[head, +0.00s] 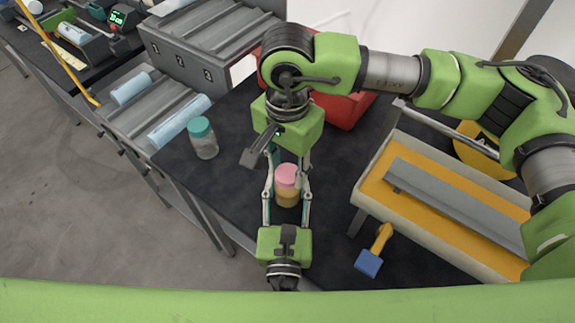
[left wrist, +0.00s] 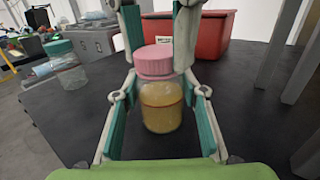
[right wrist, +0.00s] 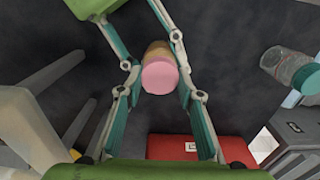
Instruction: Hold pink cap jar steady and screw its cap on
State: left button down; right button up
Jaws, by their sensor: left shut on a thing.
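The jar (head: 286,195) with yellowish contents stands upright on the dark table; it also shows in the left wrist view (left wrist: 161,112). Its pink cap (left wrist: 154,62) sits on top; whether it is threaded cannot be seen. The cap faces the right wrist view (right wrist: 159,77). My left gripper (head: 286,200) reaches in from the near side, shut on the jar body, one finger on each side. My right gripper (right wrist: 160,92) points down from above, fingers apart on both sides of the cap, with visible gaps to it.
A clear jar with a teal cap (head: 203,138) stands to the left. A red bin (head: 345,108) is behind. A tray with an orange floor (head: 365,190) and a blue-headed tool with a yellow handle (head: 369,263) are to the right. Grey roller racks (head: 150,105) lie beyond the table's left edge.

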jog(key=m, duration=1.8)
jog(key=o, duration=1.3)
notch_tip(320, 180, up, 12)
jog(key=shift+f, duration=0.1)
